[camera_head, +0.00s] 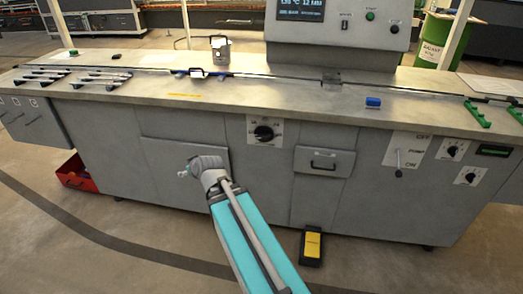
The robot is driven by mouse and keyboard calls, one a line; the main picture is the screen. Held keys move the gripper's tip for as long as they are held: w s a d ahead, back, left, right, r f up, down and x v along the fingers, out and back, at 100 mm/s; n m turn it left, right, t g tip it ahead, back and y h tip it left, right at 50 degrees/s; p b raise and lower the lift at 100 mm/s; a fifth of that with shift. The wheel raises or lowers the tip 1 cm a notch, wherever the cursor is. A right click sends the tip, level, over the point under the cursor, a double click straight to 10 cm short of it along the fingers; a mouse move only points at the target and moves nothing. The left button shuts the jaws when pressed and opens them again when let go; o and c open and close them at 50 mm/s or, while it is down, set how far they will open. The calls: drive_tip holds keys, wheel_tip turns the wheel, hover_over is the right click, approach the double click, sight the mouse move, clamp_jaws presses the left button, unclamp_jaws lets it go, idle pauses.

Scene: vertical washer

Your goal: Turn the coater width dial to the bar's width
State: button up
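A black dial (264,133) on a white marked plate sits on the grey front panel of the bench, just right of the middle; small numbers ring it, too small to read surely. The pointer direction is not clear. My gripper (184,173) is in front of a panel door, left of and below the dial, apart from it. It is small and seen from behind, so its opening is not clear. A bar in a blue-ended holder (190,71) lies on the bench top. The screen (301,9) shows what looks like "130 °C 12 MM", cut off at the top.
Dark bars (100,78) lie on racks at the bench's left. A metal pot (221,50) stands at the back, a blue block (373,102) at right. A pump lever (398,158) and two other knobs are farther right. A pedal (311,246) and red bin (76,174) are on the floor.

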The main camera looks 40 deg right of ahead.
drive_tip(key=w+d+f+t+h+b, duration=0.2)
drive_tip(key=d+f+t+b, duration=0.1)
drive_tip(key=d+b, duration=0.35)
drive_tip(key=m+t+h+b, duration=0.2)
drive_tip(key=m+h+b, duration=0.6)
drive_tip(key=h+b, duration=0.85)
approach(263, 138)
drive_tip(key=s+a+y+b, duration=0.2)
drive_tip(key=s+b, duration=0.1)
drive_tip(key=shift+s+a+f, duration=0.1)
drive_tip(key=shift+a+f, duration=0.05)
drive_tip(key=shift+f, duration=0.1)
drive_tip(key=p+x, duration=0.5)
drive_tip(key=x, duration=0.9)
drive_tip(key=shift+f+p, duration=0.2)
drive_tip(key=shift+p, duration=0.1)
